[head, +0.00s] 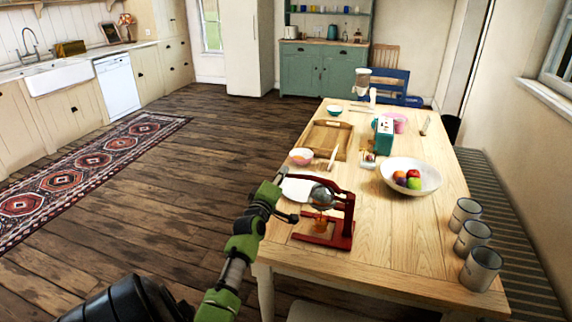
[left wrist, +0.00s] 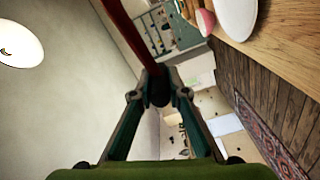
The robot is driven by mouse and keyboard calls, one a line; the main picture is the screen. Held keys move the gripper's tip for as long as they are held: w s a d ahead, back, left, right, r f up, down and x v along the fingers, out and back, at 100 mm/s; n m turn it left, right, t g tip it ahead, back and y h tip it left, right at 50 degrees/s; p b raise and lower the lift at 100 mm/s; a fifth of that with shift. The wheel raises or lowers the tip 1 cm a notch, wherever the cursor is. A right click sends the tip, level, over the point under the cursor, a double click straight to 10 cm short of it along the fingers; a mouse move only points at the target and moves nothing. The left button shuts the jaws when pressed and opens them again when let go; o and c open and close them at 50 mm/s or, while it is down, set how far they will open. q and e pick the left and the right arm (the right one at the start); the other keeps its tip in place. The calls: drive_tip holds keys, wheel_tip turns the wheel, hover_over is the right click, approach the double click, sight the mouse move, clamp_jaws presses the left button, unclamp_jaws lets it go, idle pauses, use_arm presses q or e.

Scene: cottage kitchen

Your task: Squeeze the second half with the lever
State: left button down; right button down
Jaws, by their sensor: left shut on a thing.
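The red citrus press (head: 347,228) stands at the near end of the wooden table. Its grey metal dome (head: 322,196) is low over the middle of the frame, and something orange (head: 320,224) shows beneath it. I cannot make out an orange half under the dome. My left gripper (head: 284,177) is at the left end of the lever. In the left wrist view its fingers (left wrist: 158,90) are shut on the dark knob at the end of the red lever (left wrist: 122,28). My right gripper is not in view.
A wooden tray (head: 315,138), a pink bowl (head: 302,156) and a white fruit bowl (head: 425,170) are farther back. Several enamel mugs (head: 473,237) stand at the right edge. The table between press and mugs is clear.

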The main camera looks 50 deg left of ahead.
use_arm(q)
drive_tip(key=shift+f+n+b, duration=0.6)
drive_tip(key=shift+f+b, duration=0.05)
drive_tip(key=shift+f, duration=0.9)
drive_tip(key=c, duration=1.9)
unclamp_jaws()
drive_tip(key=shift+r, duration=0.1)
drive_tip(key=v, duration=1.2)
drive_tip(key=shift+s+r, duration=0.1)
drive_tip(key=shift+s, duration=0.05)
